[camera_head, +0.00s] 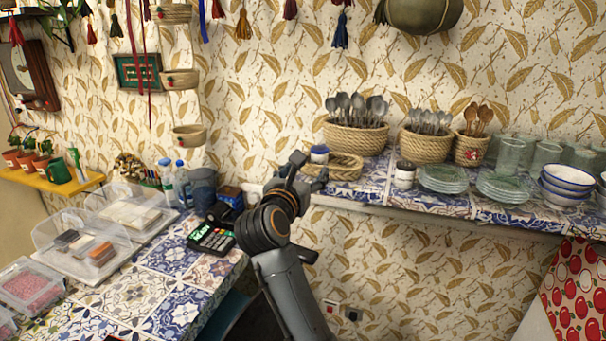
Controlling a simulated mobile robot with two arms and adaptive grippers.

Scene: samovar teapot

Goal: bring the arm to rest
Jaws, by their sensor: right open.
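My right arm (282,265) rises from the bottom middle and bends at a dark elbow-like joint. My right gripper (311,171) is at the arm's top end, in front of the left end of the tiled wall shelf (375,188). It is open, and I see nothing held between its fingers. It overlaps the edge of a low wicker basket (346,168) in the picture; I cannot tell whether they touch. My left gripper is not in view.
The tiled counter (180,262) at left carries clear boxes (85,243), a card terminal (211,238), bottles and a grey jug (203,188). Below the shelf the wall is mostly clear.

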